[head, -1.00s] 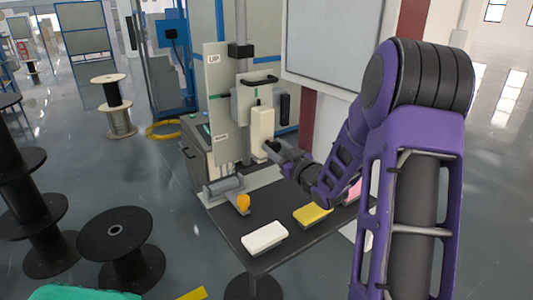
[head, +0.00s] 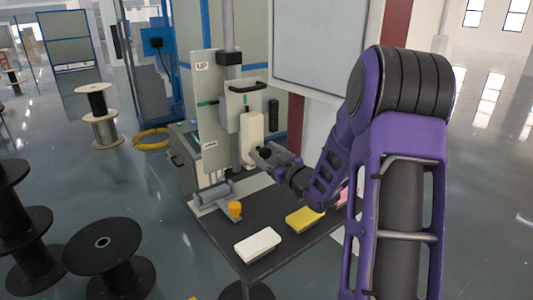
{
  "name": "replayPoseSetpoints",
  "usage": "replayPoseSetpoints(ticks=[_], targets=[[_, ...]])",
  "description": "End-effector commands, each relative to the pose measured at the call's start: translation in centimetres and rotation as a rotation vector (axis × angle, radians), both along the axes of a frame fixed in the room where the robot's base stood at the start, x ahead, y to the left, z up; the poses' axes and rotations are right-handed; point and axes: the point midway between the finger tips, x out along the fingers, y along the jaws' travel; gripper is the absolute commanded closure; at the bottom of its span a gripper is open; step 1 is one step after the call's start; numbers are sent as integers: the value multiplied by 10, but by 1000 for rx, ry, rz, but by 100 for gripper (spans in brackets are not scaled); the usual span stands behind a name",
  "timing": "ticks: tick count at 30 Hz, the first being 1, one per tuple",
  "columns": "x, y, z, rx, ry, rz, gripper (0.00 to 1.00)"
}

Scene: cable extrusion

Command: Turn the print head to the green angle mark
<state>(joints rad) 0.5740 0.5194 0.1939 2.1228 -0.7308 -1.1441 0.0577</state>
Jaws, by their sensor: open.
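The print head (head: 252,128) is a white upright block under a grey plate (head: 246,101) with a dark handle, mounted on a tall light panel (head: 210,112) marked "UP". A small green mark (head: 246,100) shows on the plate above the print head, and another green mark (head: 206,103) shows on the panel to its left. My gripper (head: 262,153) is at the lower right of the print head, its fingers pointing left towards it. The fingers look apart. I cannot tell whether they touch the print head.
Below is a dark table (head: 222,231) with a grey cylinder (head: 214,191), an orange knob (head: 235,209), a white block (head: 257,245) and a yellow block (head: 304,219). A large grey screen (head: 325,45) stands behind my arm. Black spools (head: 102,243) stand on the floor at left.

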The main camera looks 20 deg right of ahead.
Motion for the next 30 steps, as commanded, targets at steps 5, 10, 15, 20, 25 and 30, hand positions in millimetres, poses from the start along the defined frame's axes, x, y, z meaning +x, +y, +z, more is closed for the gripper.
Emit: replayPoseSetpoints(ticks=[5, 10, 15, 20, 25, 30], targets=[[-9, -3, -1, 0, 2, -1, 27], [-40, -12, -2, -1, 3, -4, 27], [-82, -22, -2, -1, 3, -6, 27], [-119, -31, -3, 0, 1, -3, 27], [-149, -39, -4, 0, 1, -4, 27], [-165, -42, -4, 0, 0, -1, 27]])
